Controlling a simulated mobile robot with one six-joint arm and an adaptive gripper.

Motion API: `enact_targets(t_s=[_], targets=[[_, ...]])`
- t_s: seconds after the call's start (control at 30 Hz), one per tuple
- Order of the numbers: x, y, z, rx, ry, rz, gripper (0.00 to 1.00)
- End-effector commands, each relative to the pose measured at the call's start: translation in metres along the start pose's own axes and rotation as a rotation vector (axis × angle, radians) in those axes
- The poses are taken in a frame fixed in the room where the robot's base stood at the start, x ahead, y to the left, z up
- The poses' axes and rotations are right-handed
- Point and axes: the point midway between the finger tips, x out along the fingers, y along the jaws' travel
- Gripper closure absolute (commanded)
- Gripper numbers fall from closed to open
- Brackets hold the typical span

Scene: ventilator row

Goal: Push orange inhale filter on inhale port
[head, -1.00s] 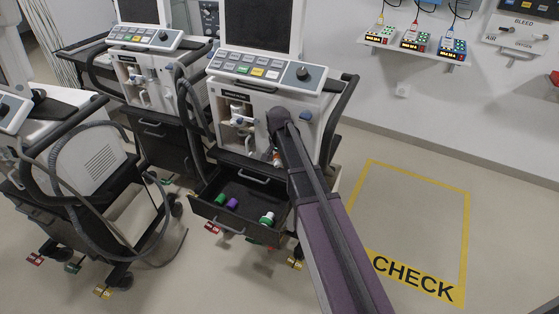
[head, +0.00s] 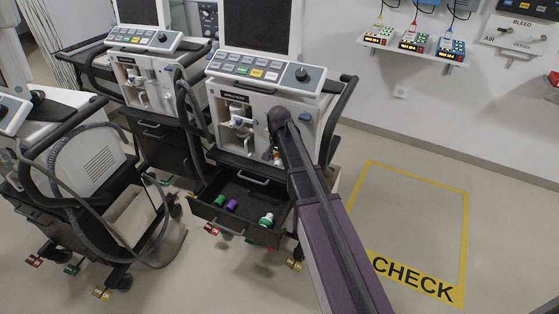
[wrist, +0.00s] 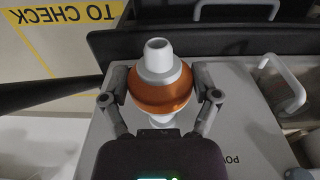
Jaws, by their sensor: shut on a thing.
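My gripper (wrist: 163,98) is shut on the orange inhale filter (wrist: 160,92), a round orange body with white stubs at both ends. In the head view a small orange and white bit of the filter (head: 277,157) shows beside my arm, in front of the middle ventilator's lower front. The ventilator (head: 262,112) has a recess with white port fittings (head: 238,125) to the left of my arm. My arm hides part of its front, and I cannot tell which fitting is the inhale port. No contact between filter and port shows.
An open drawer (head: 205,211) below holds green, purple and white-green parts. Other ventilators stand at the left. A handle (wrist: 282,80) lies right of the filter in the wrist view. The floor area marked CHECK (head: 410,277) is clear.

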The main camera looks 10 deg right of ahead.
Motion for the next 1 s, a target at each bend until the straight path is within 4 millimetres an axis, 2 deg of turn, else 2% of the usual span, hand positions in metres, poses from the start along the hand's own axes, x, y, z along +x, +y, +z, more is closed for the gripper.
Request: enact_targets(t_s=[1.0], targets=[[0.001,0.000,-0.015,0.000,0.000,0.000,0.82]])
